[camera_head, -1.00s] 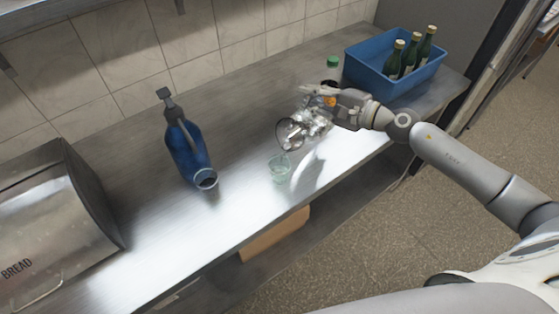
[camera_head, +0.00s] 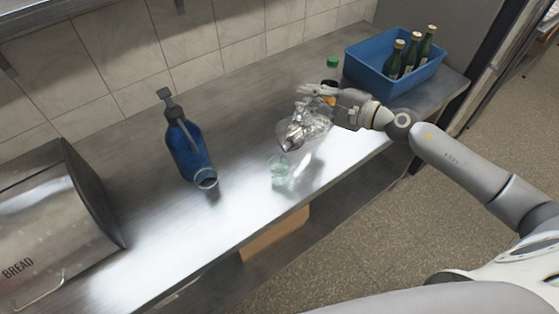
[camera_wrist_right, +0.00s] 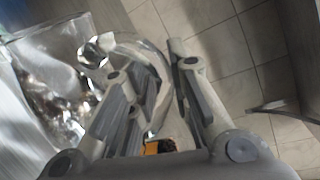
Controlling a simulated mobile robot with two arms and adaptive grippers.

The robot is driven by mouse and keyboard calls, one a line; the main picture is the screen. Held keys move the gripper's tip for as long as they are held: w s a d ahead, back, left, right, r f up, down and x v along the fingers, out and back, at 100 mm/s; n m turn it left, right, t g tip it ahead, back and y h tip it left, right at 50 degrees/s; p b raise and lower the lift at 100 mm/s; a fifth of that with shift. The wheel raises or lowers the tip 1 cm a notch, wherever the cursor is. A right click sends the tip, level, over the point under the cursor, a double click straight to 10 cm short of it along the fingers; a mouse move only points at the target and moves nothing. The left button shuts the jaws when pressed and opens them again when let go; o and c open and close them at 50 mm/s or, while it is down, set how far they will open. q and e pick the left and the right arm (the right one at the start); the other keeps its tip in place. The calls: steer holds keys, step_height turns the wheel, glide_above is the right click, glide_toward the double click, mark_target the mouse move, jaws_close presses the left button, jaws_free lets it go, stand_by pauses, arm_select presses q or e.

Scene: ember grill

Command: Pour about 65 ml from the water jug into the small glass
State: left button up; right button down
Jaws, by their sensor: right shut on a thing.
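My right gripper (camera_head: 325,93) is shut on the handle of the clear water jug (camera_head: 310,120) and holds it tilted above the steel counter. The jug also shows in the right wrist view (camera_wrist_right: 55,85), its curved handle between the fingers (camera_wrist_right: 155,80). The small glass (camera_head: 280,172) stands upright on the counter, just below and left of the jug's lower left end. It is pale green and see-through. Glare and reflections hide the water levels, and I cannot make out a stream between jug and glass. My left gripper is out of view.
A blue pump bottle (camera_head: 186,150) stands left of the glass, with a small cup (camera_head: 206,179) at its front. A bread box (camera_head: 60,225) is at far left. A green-capped bottle (camera_head: 332,66) and a blue crate (camera_head: 420,82) of bottles are behind the gripper.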

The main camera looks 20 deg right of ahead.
mark_target(321, 98)
steer(key=shift+w+d+f+m+y+b, duration=0.15)
steer(key=shift+w+d+f+m+b, duration=0.35)
steer(key=shift+b, duration=1.05)
steer(key=shift+w+d+f+m+y+b, duration=0.2)
steer(key=shift+d+f+m+b, duration=0.4)
steer(key=shift+b, duration=0.95)
steer(key=shift+w+f+b, duration=0.15)
steer(key=shift+b, duration=0.2)
steer(key=shift+d+r+m, duration=0.1)
steer(key=shift+r+m, duration=0.15)
steer(key=shift+m, duration=0.25)
steer(key=shift+w+d+f+m+y+b, duration=0.15)
steer(key=shift+w+d+m+y+b, duration=0.25)
steer(key=shift+b, duration=0.5)
steer(key=shift+m, duration=0.3)
